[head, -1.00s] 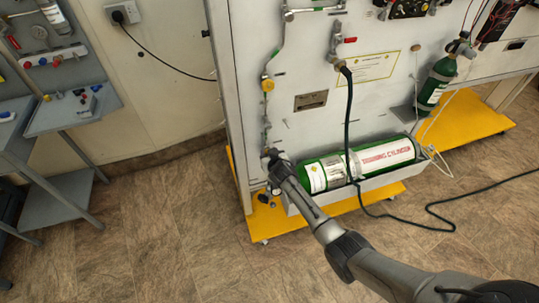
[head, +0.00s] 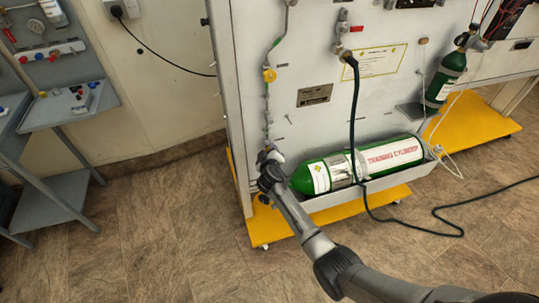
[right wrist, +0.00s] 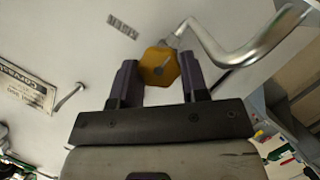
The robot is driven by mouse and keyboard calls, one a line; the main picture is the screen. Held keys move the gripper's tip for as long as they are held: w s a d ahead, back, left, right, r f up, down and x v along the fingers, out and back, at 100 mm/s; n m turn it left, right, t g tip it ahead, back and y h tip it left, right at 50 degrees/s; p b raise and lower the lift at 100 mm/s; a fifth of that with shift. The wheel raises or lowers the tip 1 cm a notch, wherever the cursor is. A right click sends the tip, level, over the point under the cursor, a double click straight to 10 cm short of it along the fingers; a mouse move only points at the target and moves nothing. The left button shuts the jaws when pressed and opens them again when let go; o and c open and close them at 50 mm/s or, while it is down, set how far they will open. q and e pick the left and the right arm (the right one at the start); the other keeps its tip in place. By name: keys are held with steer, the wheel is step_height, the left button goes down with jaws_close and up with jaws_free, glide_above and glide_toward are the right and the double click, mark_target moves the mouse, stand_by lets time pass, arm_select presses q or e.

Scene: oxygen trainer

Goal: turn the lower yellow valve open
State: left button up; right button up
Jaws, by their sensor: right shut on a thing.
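The lower yellow valve (right wrist: 159,66) is a lobed yellow knob on the white panel in the right wrist view, beside a bent silver pipe. My right gripper (right wrist: 157,76) has a dark finger on each side of it and is shut on it. In the head view, my right gripper (head: 268,156) is at the lower end of the pipe line, and its wrist hides the lower valve. An upper yellow valve (head: 269,75) sits higher on the same line. My left gripper is not in view.
A green training cylinder (head: 362,163) lies in a tray right of my right gripper. A black hose (head: 354,120) hangs in front of it. A yellow base plate (head: 340,215) is below. A grey side table (head: 72,108) stands at left. The floor between is clear.

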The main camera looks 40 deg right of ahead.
stand_by(0.7)
steer(key=o, duration=0.9)
steer(key=shift+o, duration=0.2)
steer(key=shift+s+a, duration=0.15)
steer(key=p+v, duration=0.4)
steer(key=v, duration=0.9)
steer(key=shift+s+p, duration=0.2)
steer(key=shift+p, duration=0.15)
steer(key=shift+a, duration=0.1)
